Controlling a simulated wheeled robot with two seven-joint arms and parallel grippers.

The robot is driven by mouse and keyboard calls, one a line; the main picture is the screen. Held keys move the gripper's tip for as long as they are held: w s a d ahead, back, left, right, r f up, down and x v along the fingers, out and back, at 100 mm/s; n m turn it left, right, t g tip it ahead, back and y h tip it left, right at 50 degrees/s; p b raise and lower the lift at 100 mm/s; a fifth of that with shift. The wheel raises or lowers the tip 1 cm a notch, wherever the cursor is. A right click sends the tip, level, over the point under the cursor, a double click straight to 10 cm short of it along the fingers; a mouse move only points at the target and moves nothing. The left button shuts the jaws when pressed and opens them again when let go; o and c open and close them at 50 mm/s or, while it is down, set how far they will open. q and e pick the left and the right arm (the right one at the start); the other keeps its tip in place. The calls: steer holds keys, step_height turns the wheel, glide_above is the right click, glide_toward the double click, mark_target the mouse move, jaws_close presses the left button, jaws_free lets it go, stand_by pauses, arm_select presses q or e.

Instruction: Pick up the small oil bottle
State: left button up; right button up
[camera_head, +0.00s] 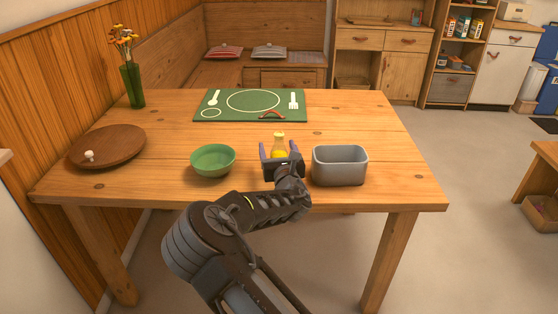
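The small oil bottle (279,148), clear with yellow oil, stands upright near the front middle of the wooden table. My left gripper (279,151) is at the bottle, with one finger on each side of it. The fingers are spread wider than the bottle, with a small gap showing on each side, so it looks open. The gripper's body hides the bottle's base. My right gripper is out of view.
A green bowl (213,160) stands left of the gripper, and a grey bin (340,166) stands close on its right. Behind lies a green placemat (225,116) with a red-brown handle (272,114). A round wooden board (115,146) and a flower vase (132,85) are at the left.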

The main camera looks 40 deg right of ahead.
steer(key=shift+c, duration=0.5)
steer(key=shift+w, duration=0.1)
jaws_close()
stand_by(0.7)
